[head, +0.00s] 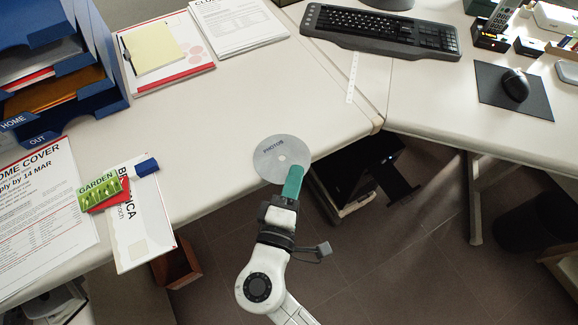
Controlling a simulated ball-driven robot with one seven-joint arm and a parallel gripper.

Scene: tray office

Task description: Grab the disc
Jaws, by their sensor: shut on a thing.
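The fingers cover that part of the rim. I cannot tell whether the disc still touches the desk.
A blue letter tray (60,84) stands at the left, with papers (40,215) and a green garden packet (101,190) in front. A keyboard (380,30), mouse (515,85) and phone (500,16) are at right. The desk middle is clear.

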